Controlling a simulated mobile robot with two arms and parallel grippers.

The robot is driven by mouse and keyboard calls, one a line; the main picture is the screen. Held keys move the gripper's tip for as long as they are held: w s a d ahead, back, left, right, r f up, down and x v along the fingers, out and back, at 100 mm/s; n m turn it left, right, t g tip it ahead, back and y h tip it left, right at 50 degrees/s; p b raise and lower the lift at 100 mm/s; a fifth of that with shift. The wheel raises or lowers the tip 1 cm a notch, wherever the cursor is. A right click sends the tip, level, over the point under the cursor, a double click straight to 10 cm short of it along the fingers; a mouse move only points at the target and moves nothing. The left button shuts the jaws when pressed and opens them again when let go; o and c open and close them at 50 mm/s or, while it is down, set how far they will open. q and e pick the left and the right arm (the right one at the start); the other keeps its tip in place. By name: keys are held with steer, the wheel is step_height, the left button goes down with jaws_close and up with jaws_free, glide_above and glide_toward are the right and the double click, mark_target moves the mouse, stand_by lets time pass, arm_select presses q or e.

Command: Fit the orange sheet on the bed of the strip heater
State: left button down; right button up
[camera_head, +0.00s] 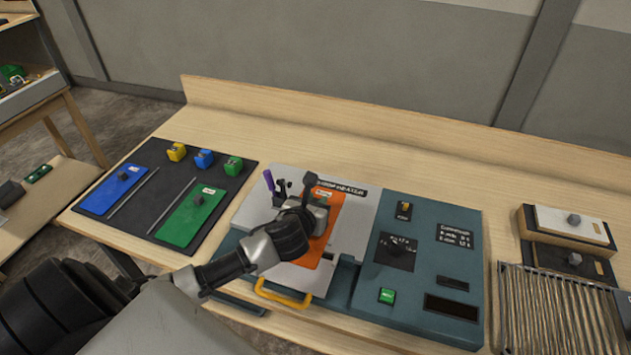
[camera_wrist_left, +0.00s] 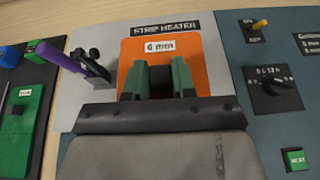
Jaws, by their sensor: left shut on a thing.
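The orange sheet (camera_head: 329,232) lies over the pale bed (camera_head: 352,228) of the strip heater in the head view. In the left wrist view the orange sheet (camera_wrist_left: 194,55) bears a "6 mm" label and sits just below the "STRIP HEATER" sign (camera_wrist_left: 161,28). My left gripper (camera_wrist_left: 160,82) is shut on a dark knob on the sheet. The gripper and wrist hide the sheet's near part, so I cannot tell whether it rests fully flat. My right gripper is not in view.
A purple-handled clamp (camera_head: 270,184) stands left of the sheet. The teal console (camera_head: 419,292) has a dial (camera_head: 395,251) and a green button (camera_head: 387,296). A black mat (camera_head: 147,232) holds blue (camera_head: 114,190) and green (camera_head: 192,217) sheets. A yellow handle (camera_head: 283,297) is in front.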

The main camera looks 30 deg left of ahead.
arm_select(q)
steer(key=shift+s+a+f+b, duration=0.1)
steer(key=shift+a+f+b, duration=0.15)
steer(key=shift+a+f, duration=0.25)
steer(key=shift+a+f+b, duration=0.2)
steer(key=shift+a+f, duration=0.05)
steer(key=shift+a, duration=0.35)
step_height(320, 180, down, 4)
steer(key=b, duration=0.5)
steer(key=shift+d+f, duration=0.15)
steer(key=shift+f+b, duration=0.6)
steer(key=shift+b, duration=0.3)
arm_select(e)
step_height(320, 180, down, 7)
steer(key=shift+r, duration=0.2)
arm_select(q)
steer(key=shift+f, duration=0.2)
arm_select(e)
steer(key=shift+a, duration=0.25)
arm_select(q)
steer(key=shift+f+b, duration=0.45)
steer(key=shift+f, duration=0.5)
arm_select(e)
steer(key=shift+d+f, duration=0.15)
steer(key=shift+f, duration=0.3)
arm_select(q)
steer(key=c, duration=0.8)
jaws_free()
steer(key=shift+c, duration=0.2)
